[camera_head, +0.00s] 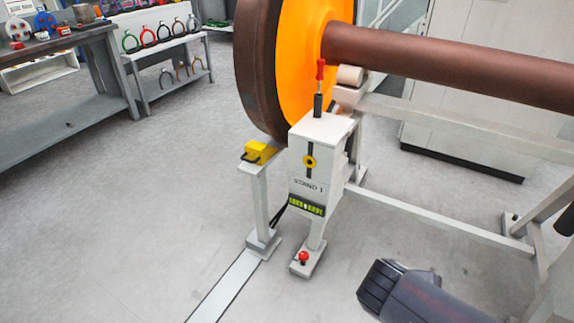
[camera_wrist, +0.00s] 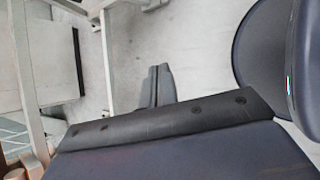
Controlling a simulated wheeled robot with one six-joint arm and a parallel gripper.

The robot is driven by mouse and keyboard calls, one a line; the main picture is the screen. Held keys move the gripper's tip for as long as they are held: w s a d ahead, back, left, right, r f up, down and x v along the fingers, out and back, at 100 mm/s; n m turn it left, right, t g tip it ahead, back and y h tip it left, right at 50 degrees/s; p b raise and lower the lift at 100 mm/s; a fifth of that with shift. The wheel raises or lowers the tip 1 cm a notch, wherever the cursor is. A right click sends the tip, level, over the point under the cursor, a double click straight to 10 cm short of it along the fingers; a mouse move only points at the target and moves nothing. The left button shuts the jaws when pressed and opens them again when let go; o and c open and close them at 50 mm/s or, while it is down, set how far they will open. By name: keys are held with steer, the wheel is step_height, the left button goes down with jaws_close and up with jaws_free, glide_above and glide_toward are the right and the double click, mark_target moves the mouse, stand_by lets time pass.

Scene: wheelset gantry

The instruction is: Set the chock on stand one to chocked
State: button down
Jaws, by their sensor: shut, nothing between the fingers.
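The chock, a yellow block with a dark handle (camera_head: 259,152), sits on top of a slim grey post at the lower left of the wheel. I cannot tell whether it touches the wheel rim. Stand one (camera_head: 318,160) is a light box-shaped stand right of the chock. It has a yellow ring on a dark slot, a lit green display and a red-tipped lever (camera_head: 320,80) standing upright on top. My gripper (camera_wrist: 157,72) shows in the wrist view with its two grey fingers together and empty, over bare floor. The chock is not visible in the wrist view.
The large orange and dark wheel (camera_head: 290,65) and its brown axle (camera_head: 450,55) lie above the stand. Pale frame rails (camera_head: 440,215) run right of it. A workbench (camera_head: 60,90) and a rack (camera_head: 165,50) stand at upper left. Floor left of the post is clear.

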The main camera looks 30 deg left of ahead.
steer(key=a+f+n+t+y+b, duration=0.2)
steer(key=a+f+n+t+b, duration=0.2)
steer(key=a+n, duration=0.4)
steer(key=a+f+n+t+y+b, duration=0.3)
steer(key=a+f+n+t+b, duration=0.2)
steer(key=a, duration=1.1)
steer(key=f+n+b, duration=0.1)
steer(key=n, duration=0.2)
steer(key=shift+w+a, duration=0.25)
steer(key=shift+w, duration=0.15)
